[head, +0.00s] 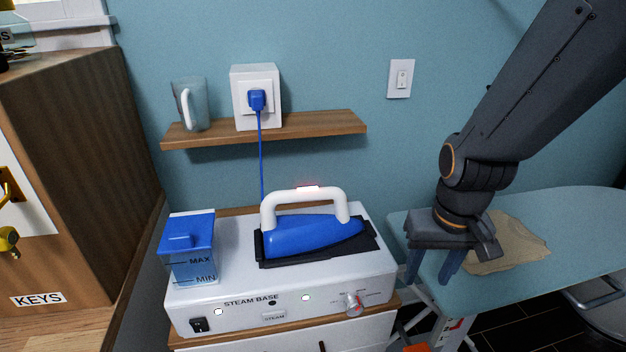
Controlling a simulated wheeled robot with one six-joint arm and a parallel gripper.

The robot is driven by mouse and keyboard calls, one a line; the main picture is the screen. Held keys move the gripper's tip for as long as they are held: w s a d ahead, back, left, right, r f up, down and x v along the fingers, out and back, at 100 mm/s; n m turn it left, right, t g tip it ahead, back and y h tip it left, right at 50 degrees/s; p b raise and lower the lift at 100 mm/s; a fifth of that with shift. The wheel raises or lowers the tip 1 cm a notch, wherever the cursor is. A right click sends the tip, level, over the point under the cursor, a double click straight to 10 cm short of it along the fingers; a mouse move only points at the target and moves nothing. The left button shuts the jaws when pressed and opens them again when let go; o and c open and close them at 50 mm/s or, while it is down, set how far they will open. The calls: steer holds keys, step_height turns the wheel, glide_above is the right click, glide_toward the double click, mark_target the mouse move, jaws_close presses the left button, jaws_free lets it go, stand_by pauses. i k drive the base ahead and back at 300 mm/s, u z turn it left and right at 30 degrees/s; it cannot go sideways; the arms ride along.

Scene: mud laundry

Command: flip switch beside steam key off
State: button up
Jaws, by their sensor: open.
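The white steam base (376,271) stands in the lower middle, with its front panel facing me. A black rocker switch (199,324) sits at the panel's left end; its position is too small to tell. A small key marked STEAM (274,316) is near the panel's middle. Small lit lamps show left of the key (219,311) and right of it (306,297). My gripper (431,269) is open and empty, its blue fingers pointing down over the ironing board, right of the base and well apart from the switch.
A blue iron (305,237) with a white handle rests on the base, beside a blue-lidded water tank (190,255). A knob (354,304) is at the panel's right. A shelf (330,124) holds a jug (189,105) and a socket with a blue plug. A wall switch (401,79) hangs above.

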mark_target(198, 326)
steer(key=k, duration=1)
steer(key=z, duration=1)
steer(key=i, duration=0.8)
steer(key=u, duration=2.75)
steer(key=i, duration=0.5)
steer(key=u, duration=0.05)
